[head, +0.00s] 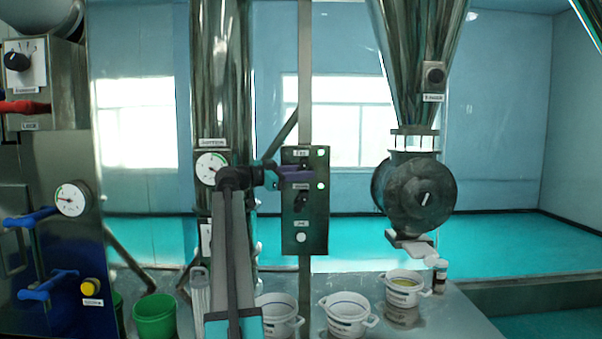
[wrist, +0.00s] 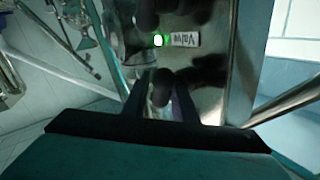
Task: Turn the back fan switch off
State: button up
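A dark metal switch panel (head: 306,232) hangs on a post in the middle of the head view. It carries small labels and dark switches one above another; the small print is hard to read. My gripper (head: 303,175) is at the upper part of this panel, its purple fingers hiding part of a switch. In the wrist view my gripper (wrist: 161,97) has its two dark fingers spaced apart in front of the panel (wrist: 210,95). A dark round knob (wrist: 160,77) shows between or just beyond the fingertips; contact cannot be told.
A steel pipe with a gauge (head: 212,168) stands left of the panel. A hopper with a dark round valve (head: 413,196) is to the right. White buckets (head: 345,312) and a green bucket (head: 154,318) stand below. A cabinet with blue handles (head: 48,285) is far left.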

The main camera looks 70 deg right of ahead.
grip_shut()
jog(key=shift+a+f, duration=0.15)
jog(key=shift+f, duration=0.1)
jog(key=shift+w+r, duration=0.1)
jog(key=shift+w, duration=0.05)
jog(key=shift+b, duration=0.3)
